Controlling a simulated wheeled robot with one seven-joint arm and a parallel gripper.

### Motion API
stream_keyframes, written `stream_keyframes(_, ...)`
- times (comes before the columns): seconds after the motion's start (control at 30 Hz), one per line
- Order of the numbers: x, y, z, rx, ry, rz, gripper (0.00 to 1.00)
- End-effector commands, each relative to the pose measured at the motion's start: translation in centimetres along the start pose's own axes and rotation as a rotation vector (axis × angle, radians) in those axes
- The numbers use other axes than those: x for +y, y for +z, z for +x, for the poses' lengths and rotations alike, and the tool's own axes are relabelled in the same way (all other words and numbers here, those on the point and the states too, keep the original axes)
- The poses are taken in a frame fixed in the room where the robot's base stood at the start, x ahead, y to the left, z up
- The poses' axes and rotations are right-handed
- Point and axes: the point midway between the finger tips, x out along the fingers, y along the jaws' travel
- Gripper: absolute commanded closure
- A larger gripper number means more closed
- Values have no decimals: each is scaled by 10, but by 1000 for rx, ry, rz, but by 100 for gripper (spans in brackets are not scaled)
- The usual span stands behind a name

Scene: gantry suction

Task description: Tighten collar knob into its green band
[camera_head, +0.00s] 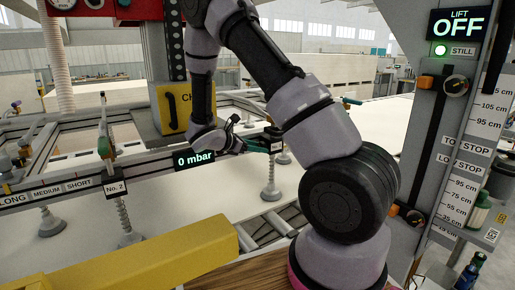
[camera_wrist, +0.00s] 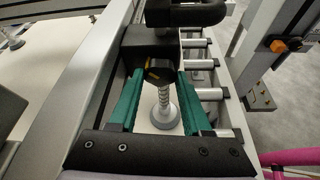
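The black collar knob (camera_wrist: 160,72) with yellow marks shows in the wrist view, below a black block (camera_wrist: 150,45) on the gantry rail. A spring stem and a grey suction cup (camera_wrist: 165,115) hang under it. My gripper (camera_wrist: 160,80) has its two green fingers apart, one on each side of the knob. A narrow gap seems to show beside the knob; contact is not clear. In the head view my gripper (camera_head: 268,144) is at the rail beside a suction cup (camera_head: 270,191); the knob is hard to make out there. I cannot see a distinct green band on the collar.
A display (camera_head: 194,160) reads 0 mbar. The lift panel (camera_head: 459,23) reads OFF and STILL. A yellow beam (camera_head: 150,260) lies in front. White sheets (camera_head: 90,215) lie under the gantry frame. Rollers (camera_wrist: 205,75) and an upright post (camera_wrist: 255,85) stand to the right in the wrist view.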

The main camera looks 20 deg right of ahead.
Motion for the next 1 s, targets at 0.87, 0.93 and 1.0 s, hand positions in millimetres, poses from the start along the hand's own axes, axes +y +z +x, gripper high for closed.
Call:
stream_keyframes(0.87,-1,0,0,1,75,182,43)
stream_keyframes(0.93,-1,0,-1,1,75,182,21)
stream_keyframes(1.0,-1,0,0,0,75,182,21)
